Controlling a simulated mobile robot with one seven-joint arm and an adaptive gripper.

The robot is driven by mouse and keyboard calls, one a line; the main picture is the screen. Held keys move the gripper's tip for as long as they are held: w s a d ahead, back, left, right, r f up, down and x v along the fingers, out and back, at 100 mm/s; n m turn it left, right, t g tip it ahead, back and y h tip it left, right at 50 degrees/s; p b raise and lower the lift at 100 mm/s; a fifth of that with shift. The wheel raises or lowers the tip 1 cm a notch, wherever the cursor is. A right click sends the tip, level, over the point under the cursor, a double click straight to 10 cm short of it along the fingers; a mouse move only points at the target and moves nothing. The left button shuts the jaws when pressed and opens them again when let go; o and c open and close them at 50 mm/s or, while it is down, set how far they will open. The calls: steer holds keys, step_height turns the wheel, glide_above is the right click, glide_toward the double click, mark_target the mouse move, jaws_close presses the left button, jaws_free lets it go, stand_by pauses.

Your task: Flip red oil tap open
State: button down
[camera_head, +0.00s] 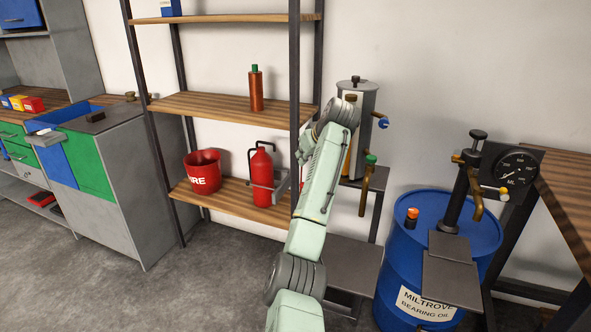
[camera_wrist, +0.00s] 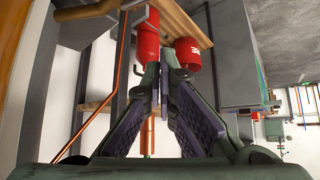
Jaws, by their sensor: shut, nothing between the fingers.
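A grey oil cylinder (camera_head: 368,104) stands on a stand behind my arm, with a blue-handled tap (camera_head: 383,122) on its right side. A green-topped tap with a brass spout (camera_head: 366,185) sits lower. No red tap is clearly visible in the head view; my arm hides part of the cylinder.
A shelf rack (camera_head: 222,106) stands to the left, holding a red fire bucket (camera_head: 202,171), a red extinguisher (camera_head: 262,177) and an orange bottle (camera_head: 256,92). A blue oil barrel (camera_head: 393,268) with a pump and gauge (camera_head: 516,168) stands to the right. Floor at left is clear.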

steer(key=shift+s+d+r+b, duration=0.15)
steer(key=shift+s+d+r, duration=0.1)
steer(key=shift+d+r, duration=0.3)
steer(key=shift+s+d+r+b, duration=0.15)
steer(key=shift+s+d+r, duration=0.1)
steer(key=shift+d+r, duration=0.3)
steer(key=shift+r, duration=0.1)
